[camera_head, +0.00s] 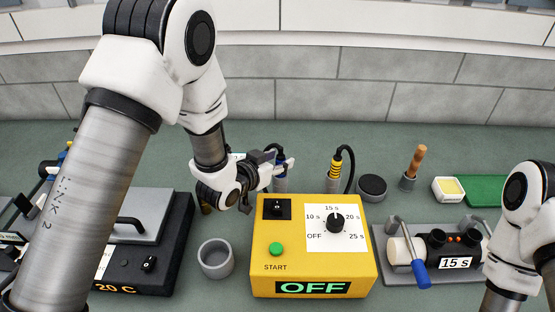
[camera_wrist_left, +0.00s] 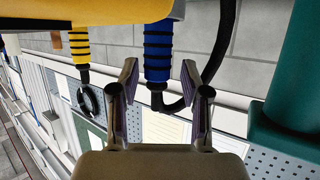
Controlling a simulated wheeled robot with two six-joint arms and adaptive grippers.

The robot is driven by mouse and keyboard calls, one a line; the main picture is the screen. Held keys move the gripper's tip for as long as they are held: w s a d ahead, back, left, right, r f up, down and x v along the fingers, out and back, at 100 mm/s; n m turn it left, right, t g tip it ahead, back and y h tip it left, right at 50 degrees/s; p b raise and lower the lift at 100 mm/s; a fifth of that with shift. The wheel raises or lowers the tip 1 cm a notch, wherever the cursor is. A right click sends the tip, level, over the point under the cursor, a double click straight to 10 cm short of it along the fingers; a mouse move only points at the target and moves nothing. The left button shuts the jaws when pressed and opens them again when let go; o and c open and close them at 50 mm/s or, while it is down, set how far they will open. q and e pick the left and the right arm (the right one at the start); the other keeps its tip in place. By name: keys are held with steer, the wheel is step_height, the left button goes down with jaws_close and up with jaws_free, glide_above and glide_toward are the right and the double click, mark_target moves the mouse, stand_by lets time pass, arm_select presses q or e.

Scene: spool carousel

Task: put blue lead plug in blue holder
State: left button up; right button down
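The blue lead plug (camera_wrist_left: 158,50), with blue and black ribs and a black cable, is between the fingers of my left gripper (camera_wrist_left: 158,85) in the left wrist view. The fingers are open, with a gap on each side of the plug. In the head view the left gripper (camera_head: 279,165) is behind the yellow timer box, and the blue plug (camera_head: 280,183) shows only partly beside it. I cannot make out the blue holder with certainty. My right arm shows at the right edge of the head view; its gripper is out of the picture.
The yellow timer box (camera_head: 262,235) reads OFF. A yellow-black plug (camera_head: 335,172) with a cable stands behind it. A grey cup (camera_head: 215,259) and a dark hotplate (camera_head: 178,240) are left. A clamped cylinder unit (camera_head: 405,250) is right. A grey wall closes the back.

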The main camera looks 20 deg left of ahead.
arm_select(q)
steer(key=shift+d+r, duration=0.1)
steer(key=shift+r+p, duration=0.35)
steer(key=v, duration=0.1)
steer(key=b+v, duration=0.1)
steer(key=v, duration=0.1)
steer(key=b+v, duration=0.1)
steer(key=shift+s+f, duration=0.25)
steer(key=shift+s, duration=0.1)
steer(key=b+v, duration=0.1)
steer(key=v, duration=0.3)
steer(key=shift+r+b, duration=0.1)
steer(key=shift+b, duration=0.2)
steer(key=p+v, duration=0.3)
steer(key=p, duration=0.9)
steer(key=shift+s+r+p, duration=0.15)
steer(key=shift+p, duration=0.25)
